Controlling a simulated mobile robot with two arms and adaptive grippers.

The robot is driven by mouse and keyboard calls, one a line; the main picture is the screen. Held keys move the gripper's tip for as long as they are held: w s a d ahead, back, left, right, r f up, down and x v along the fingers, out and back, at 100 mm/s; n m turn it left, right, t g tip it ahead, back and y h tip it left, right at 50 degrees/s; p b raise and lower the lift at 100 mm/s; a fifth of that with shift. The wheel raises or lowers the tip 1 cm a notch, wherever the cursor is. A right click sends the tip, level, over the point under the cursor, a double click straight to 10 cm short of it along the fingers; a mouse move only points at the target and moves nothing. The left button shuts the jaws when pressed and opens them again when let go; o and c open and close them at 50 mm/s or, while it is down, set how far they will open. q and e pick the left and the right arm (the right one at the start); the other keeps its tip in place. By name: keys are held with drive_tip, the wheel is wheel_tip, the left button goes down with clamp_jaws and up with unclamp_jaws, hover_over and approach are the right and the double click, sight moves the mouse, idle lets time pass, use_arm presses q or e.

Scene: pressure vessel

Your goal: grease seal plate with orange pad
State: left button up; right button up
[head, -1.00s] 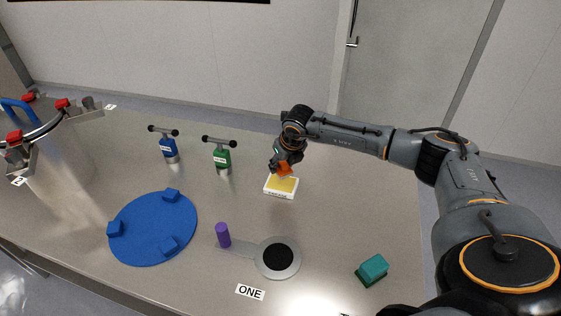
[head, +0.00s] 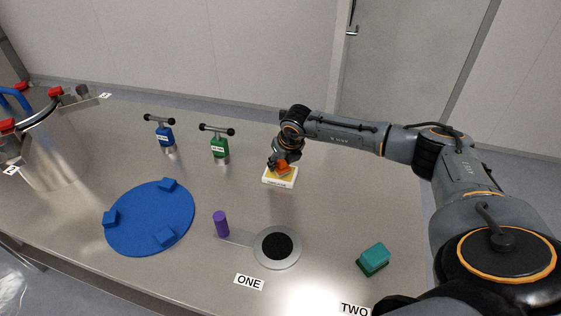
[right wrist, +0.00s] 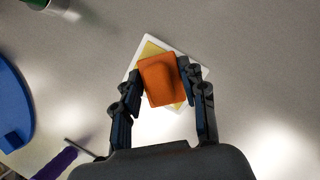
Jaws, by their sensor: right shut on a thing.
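My right gripper (head: 284,160) is shut on the orange pad (right wrist: 161,82), holding it between its two fingers. The pad is over a small white-rimmed tray (head: 280,183) with a yellow surface, at or just above it; I cannot tell whether they touch. In the right wrist view the tray's white rim (right wrist: 151,39) and some yellow show around the pad. A grey round plate (head: 293,259) with a black centre lies nearer the front, with a flat arm and an upright purple grip (head: 221,223). It looks like the seal plate. My left gripper is not in view.
A blue disc (head: 145,215) with raised blocks lies left. Blue (head: 165,137) and green (head: 219,147) T-handled tools stand behind. A metal vessel (head: 50,160) is at far left. A teal block (head: 374,257) sits front right. Labels ONE (head: 249,282) and TWO (head: 355,309) mark the front.

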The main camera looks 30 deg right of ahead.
drive_tip(key=shift+f+b, duration=0.5)
drive_tip(key=shift+b, duration=0.1)
idle(1.6)
drive_tip(key=shift+r+p, duration=2.05)
drive_tip(key=shift+r, duration=1.5)
